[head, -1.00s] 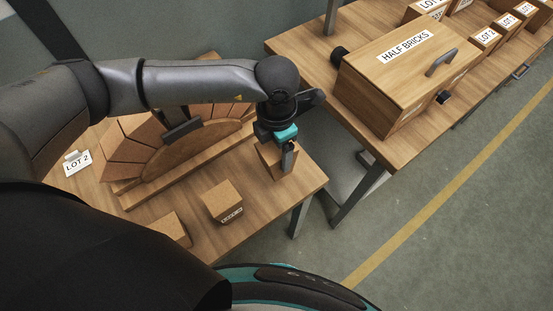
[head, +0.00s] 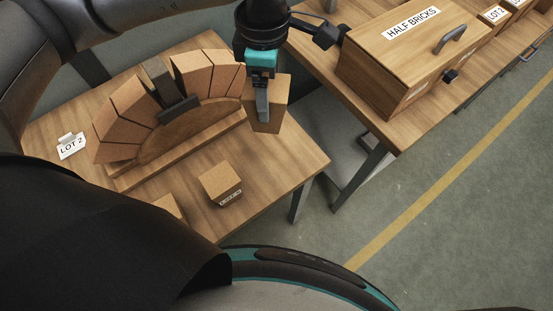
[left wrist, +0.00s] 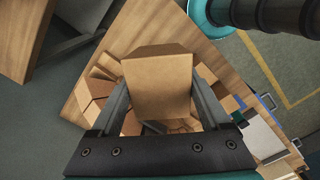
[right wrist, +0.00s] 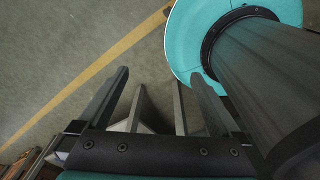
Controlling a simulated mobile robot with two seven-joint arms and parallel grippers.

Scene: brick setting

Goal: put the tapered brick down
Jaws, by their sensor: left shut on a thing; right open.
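My left gripper (head: 262,103) is shut on a tapered brick (head: 275,108), a light brown block held beside the right end of the arch in the head view. In the left wrist view the same brick (left wrist: 157,85) sits between the two fingers of the left gripper (left wrist: 158,95), with the table and other bricks below it. It looks raised above the table. The curved wooden form (head: 185,130) carries several tapered bricks (head: 115,125) in an arch, with a dark grey piece (head: 158,82) among them. My right gripper (right wrist: 160,78) is open and empty over the floor.
A labelled brick (head: 220,184) and another block (head: 168,207) stand on the near part of the table (head: 260,185). A LOT 2 card (head: 71,146) is at the left. A HALF BRICKS box (head: 410,60) stands on the second table. Bare tabletop lies right of the form.

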